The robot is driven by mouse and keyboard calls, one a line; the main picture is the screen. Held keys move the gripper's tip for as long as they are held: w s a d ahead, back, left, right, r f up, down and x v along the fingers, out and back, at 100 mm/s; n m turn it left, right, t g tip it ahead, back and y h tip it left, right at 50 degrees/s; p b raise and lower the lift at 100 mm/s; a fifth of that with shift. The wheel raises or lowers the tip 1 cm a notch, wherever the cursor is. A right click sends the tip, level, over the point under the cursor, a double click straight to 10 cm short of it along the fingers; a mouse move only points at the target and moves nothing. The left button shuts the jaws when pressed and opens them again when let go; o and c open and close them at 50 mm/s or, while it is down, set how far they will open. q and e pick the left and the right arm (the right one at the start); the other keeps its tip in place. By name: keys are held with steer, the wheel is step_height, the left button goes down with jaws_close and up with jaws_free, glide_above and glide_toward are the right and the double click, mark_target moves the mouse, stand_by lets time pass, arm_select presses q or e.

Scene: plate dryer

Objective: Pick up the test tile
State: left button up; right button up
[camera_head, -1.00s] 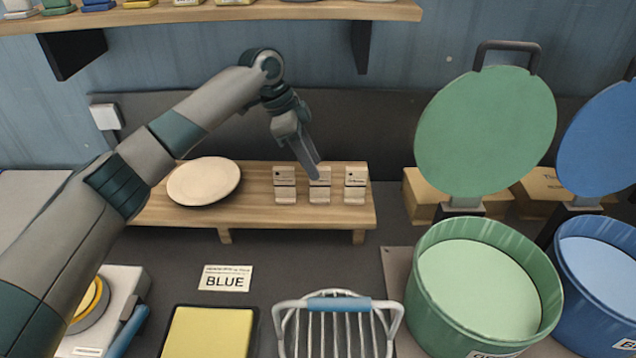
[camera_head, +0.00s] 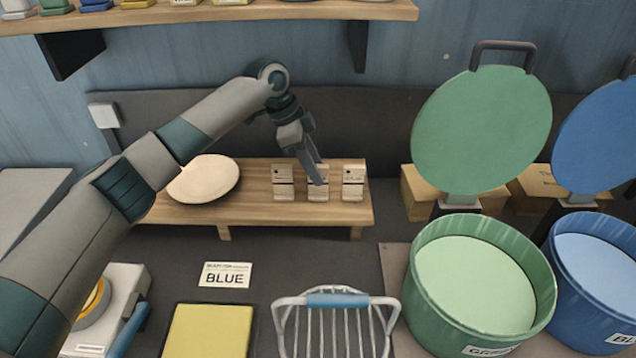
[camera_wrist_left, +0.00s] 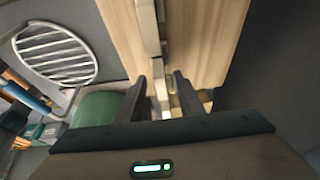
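Three small pale tiles stand in a row on a low wooden rack: a left tile (camera_head: 283,183), a middle tile (camera_head: 318,191) and a right tile (camera_head: 353,183). Which one is the test tile, I cannot tell from their faces. My left gripper (camera_head: 320,181) points down at the middle tile and partly covers it. In the left wrist view its two dark fingers (camera_wrist_left: 161,78) are apart, with a pale tile edge (camera_wrist_left: 158,88) in line with the gap. Whether they touch it is unclear. My right gripper is out of view.
A round cream plate (camera_head: 204,179) lies on the left of the wooden rack (camera_head: 255,213). In front are a BLUE card (camera_head: 226,275), a yellow pad (camera_head: 208,330) and a wire dish rack (camera_head: 335,302). Green (camera_head: 480,280) and blue (camera_head: 597,270) bins with raised lids stand at right.

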mark_target(324, 193)
arm_select(q)
steer(key=shift+d+f+p, duration=0.25)
steer(key=shift+d+p, duration=0.05)
steer(key=p+x, duration=0.1)
steer(key=x, duration=0.2)
steer(key=shift+d+r, duration=0.1)
steer(key=shift+d, duration=0.05)
steer(key=shift+d+f+p, duration=0.1)
steer(key=shift+f+p, duration=0.2)
steer(key=shift+f, duration=0.2)
jaws_close()
